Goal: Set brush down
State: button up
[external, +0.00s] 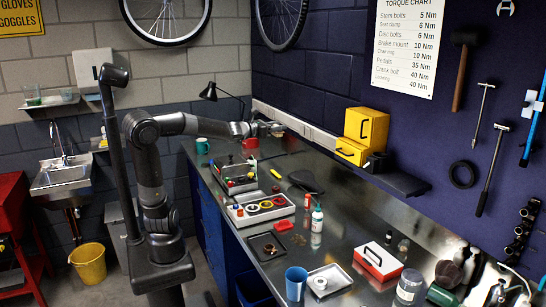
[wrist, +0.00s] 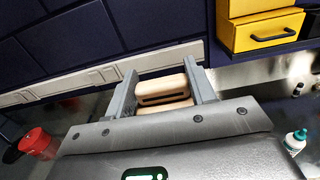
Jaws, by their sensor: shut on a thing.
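My gripper (wrist: 160,84) shows in the wrist view with its two grey fingers on either side of a pale wooden piece, which I take to be the brush (wrist: 163,91). The jaws are shut on it. A dark slot or band crosses its face, and its lower part is hidden behind my gripper's body. Bristles cannot be made out. In the external view my gripper (external: 268,129) is at the end of the outstretched arm, above the far part of the metal bench (external: 335,207), near the back wall. The brush is too small there to tell clearly.
A yellow drawer cabinet (external: 364,135) is to the right along the wall. A grey tray of coloured rings (external: 237,222) and a black saddle-shaped thing (external: 305,181) lie nearer. Some bare bench shows between them.

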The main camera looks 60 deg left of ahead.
jog(key=d, duration=0.4)
jog(key=shift+s+d+f, duration=0.1)
jog(key=shift+s+f, duration=0.05)
jog(key=shift+f, duration=0.1)
jog(key=s+a+f+y, duration=0.1)
jog(key=s+a, duration=0.1)
jog(key=a, duration=1.2)
jog(key=s+a+f, duration=0.2)
jog(key=s+a, duration=0.1)
jog(key=a, duration=1.2)
jog(key=s+a+f, duration=0.6)
jog(key=s+a, duration=0.3)
jog(key=s+a+f, duration=0.6)
jog(key=s+a, duration=0.2)
jog(key=a, duration=0.1)
jog(key=shift+s+h, duration=0.3)
jog(key=shift+s, duration=0.1)
jog(key=shift+f, duration=0.1)
